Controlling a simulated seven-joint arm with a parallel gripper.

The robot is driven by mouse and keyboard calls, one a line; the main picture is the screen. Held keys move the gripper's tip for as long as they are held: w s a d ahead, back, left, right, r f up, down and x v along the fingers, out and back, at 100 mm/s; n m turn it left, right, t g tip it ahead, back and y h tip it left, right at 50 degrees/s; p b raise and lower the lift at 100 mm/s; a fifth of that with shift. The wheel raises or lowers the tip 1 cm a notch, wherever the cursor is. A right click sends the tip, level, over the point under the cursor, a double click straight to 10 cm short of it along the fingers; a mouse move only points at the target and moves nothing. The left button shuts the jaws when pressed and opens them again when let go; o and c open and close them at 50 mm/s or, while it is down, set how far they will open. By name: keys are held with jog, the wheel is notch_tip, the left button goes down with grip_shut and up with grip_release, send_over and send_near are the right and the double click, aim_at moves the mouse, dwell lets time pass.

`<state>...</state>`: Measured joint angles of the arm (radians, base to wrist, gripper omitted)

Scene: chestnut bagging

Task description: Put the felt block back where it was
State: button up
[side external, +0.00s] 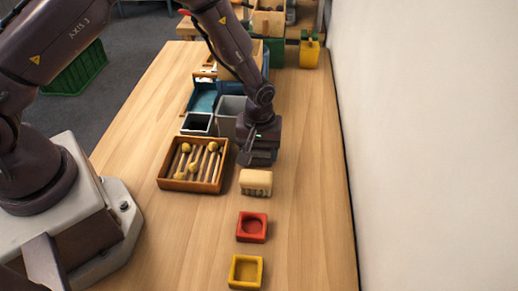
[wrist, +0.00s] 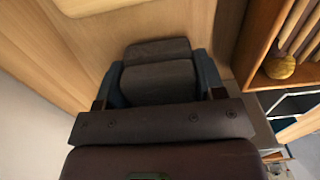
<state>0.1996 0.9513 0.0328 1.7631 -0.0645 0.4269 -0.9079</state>
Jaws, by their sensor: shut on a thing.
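My gripper (side external: 259,148) points down over the wooden table, right of the slatted tray and just behind a cream block. It is shut on a dark grey block, which looks like the felt block (side external: 258,158). In the wrist view the felt block (wrist: 158,80) sits between the two bluish fingers of my gripper (wrist: 160,88). Whether its underside touches the table cannot be told. The cream block (side external: 256,182) has a ribbed front side and stands apart from my gripper; its edge shows at the top of the wrist view (wrist: 85,5).
A brown slatted tray (side external: 162,180) with several yellowish balls lies left. Grey bin (side external: 229,106), dark-mouthed bin (side external: 197,124) and blue tray (side external: 207,100) stand behind it. A red dish (side external: 251,227) and yellow dish (side external: 246,271) sit in front. The table's right strip is clear beside the wall.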

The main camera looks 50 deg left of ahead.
jog(key=shift+f, duration=0.15)
jog(key=o, duration=1.1)
jog(key=shift+o, duration=0.2)
jog(key=s+a+r+m+t, duration=0.15)
jog(key=s+r, duration=0.25)
jog(key=r, duration=1)
jog(key=s+a+r+m+t, duration=0.1)
jog(key=s+a+r+m, duration=0.15)
jog(key=r, duration=1.15)
jog(key=s+a+r+m+t, duration=0.1)
jog(key=s+r+m, duration=0.1)
jog(key=s, duration=0.5)
jog(key=s+a+r+m+t, duration=0.2)
jog(key=s+r+m, duration=0.1)
jog(key=s, duration=0.4)
jog(key=shift+r, duration=0.7)
jog(key=shift+s, duration=0.1)
